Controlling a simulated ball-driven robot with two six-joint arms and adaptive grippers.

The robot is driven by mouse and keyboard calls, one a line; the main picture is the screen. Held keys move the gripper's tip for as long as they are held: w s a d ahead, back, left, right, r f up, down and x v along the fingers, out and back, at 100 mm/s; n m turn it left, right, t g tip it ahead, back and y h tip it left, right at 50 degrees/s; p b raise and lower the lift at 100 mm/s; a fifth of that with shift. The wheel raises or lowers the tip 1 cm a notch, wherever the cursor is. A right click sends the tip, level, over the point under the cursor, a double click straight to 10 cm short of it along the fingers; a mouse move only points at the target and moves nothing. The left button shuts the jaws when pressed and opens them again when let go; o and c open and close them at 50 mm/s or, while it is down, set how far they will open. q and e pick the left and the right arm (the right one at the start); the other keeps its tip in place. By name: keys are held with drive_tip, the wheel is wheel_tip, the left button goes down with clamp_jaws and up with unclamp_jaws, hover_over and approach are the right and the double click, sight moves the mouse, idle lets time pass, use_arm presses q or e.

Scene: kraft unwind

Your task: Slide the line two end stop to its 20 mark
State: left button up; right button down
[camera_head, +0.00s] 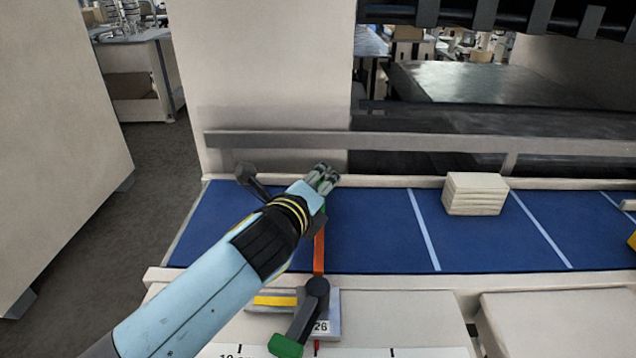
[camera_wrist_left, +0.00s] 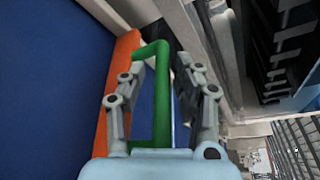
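The end stop is an orange bar (camera_head: 319,248) lying across the blue belt, with a green handle (camera_wrist_left: 162,95) at its far part. My left gripper (camera_head: 327,175) is over the far part of the bar, its fingers on both sides of the green handle. In the left wrist view the gripper (camera_wrist_left: 167,85) shows a gap between its left finger and the handle; contact on the right is unclear. The stop's clamp lever (camera_head: 303,320) has a black knob and a green grip, at the front edge. A label reading 26 (camera_head: 321,327) and a red pointer (camera_head: 317,346) sit beside it. My right gripper is out of view.
A scale strip (camera_head: 360,351) runs along the front edge, partly out of frame. A beige rail (camera_head: 400,142) runs behind the belt. The belt between bar and stack is clear.

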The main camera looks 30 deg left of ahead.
use_arm(q)
drive_tip(key=shift+o, duration=0.3)
drive_tip(key=shift+d, duration=0.1)
drive_tip(key=v, duration=1.2)
